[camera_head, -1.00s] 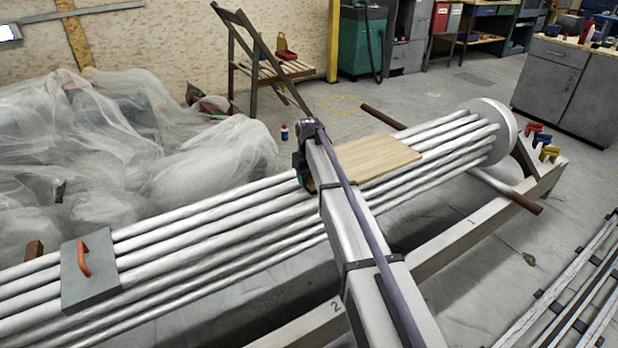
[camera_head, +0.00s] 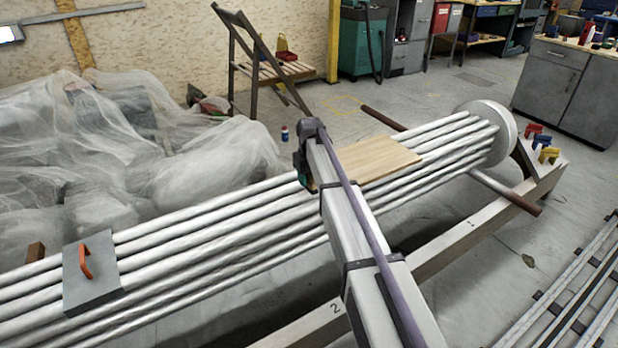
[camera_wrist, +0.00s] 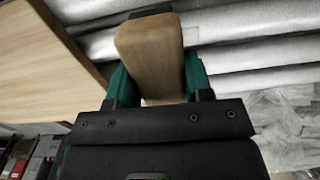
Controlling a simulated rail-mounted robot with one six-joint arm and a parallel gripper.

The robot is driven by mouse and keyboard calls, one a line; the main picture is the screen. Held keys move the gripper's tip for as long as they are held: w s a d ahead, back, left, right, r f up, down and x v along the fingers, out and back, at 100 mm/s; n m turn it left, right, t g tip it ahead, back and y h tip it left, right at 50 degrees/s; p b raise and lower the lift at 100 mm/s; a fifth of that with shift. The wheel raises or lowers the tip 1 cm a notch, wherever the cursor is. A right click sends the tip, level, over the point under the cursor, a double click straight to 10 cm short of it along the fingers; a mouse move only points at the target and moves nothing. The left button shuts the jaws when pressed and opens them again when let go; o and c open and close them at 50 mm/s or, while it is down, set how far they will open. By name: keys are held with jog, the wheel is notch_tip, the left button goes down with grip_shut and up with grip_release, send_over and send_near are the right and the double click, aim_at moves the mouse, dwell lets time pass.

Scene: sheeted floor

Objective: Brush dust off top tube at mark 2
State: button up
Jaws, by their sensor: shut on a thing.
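My gripper (camera_wrist: 157,82) has green fingers closed on the sides of a wooden brush handle (camera_wrist: 150,50). A dark part shows at the handle's far end; I see no bristles. In the head view my gripper (camera_head: 304,172) is at the upper edge of the bundle of pale tubes, left of a wooden board. The top tube (camera_head: 215,208) runs along the bundle's far side; my arm hides part of it. Whether the brush touches it I cannot tell. Mark 2 (camera_head: 335,308) is on the front beam. Grey speckles show on the tubes (camera_wrist: 265,55) in the wrist view.
The wooden board (camera_head: 378,160) lies on the tubes right of my gripper. A grey plate with an orange handle (camera_head: 92,275) sits across them at left. Sheeted heaps (camera_head: 110,150) lie behind. A folding chair (camera_head: 262,75) and a small bottle (camera_head: 285,133) stand beyond.

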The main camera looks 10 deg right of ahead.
aim_at(309, 174)
jog(key=shift+a+r+p, duration=0.1)
jog(key=shift+r+p, duration=2.7)
jog(key=shift+r, duration=0.45)
